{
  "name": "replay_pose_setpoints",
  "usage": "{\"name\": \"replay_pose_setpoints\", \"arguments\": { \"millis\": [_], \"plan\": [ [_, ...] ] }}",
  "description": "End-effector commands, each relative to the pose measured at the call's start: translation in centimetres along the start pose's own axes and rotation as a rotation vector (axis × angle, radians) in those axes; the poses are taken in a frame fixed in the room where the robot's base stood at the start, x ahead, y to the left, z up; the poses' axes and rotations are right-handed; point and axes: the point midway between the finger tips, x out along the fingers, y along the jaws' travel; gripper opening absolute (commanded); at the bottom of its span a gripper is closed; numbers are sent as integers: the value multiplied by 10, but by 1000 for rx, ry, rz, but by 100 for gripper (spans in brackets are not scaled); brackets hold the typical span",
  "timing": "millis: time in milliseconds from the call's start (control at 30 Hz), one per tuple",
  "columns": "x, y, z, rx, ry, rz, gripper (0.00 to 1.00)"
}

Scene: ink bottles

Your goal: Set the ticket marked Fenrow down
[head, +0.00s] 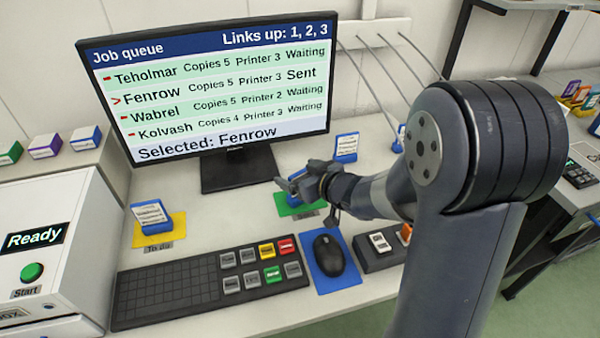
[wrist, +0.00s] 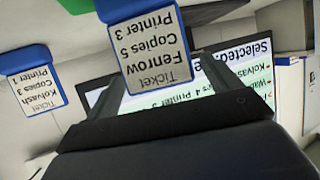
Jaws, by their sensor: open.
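The Fenrow ticket (wrist: 150,62) is a white card in a blue holder, marked Copies 5, Printer 3; it shows upside down in the wrist view. My gripper (head: 290,183) is open over the green mat (head: 283,211) in the head view. The ticket is at its fingers, mostly hidden by them in the head view. In the wrist view the card overlaps the space between the fingers. I cannot tell whether the holder's base touches the mat.
A Kolvash ticket (wrist: 35,88) stands nearby. Another blue ticket (head: 152,216) is on the yellow To do mat (head: 178,228). A monitor (head: 215,90) stands behind, its screen listing Fenrow as Sent. A keyboard (head: 165,289) and mouse (head: 328,255) lie in front.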

Motion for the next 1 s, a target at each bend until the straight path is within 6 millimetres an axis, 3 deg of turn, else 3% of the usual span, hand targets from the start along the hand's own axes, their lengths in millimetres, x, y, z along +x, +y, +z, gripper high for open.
{"name": "replay_pose_setpoints", "arguments": {
  "millis": [167,400,600,1000],
  "plan": [
    [-21,2,-6,1,2,4,85],
    [-76,2,-7,1,2,5,85],
    [-108,2,-6,1,1,5,85],
    [-122,0,-3,-1,0,0,85]
  ]
}}
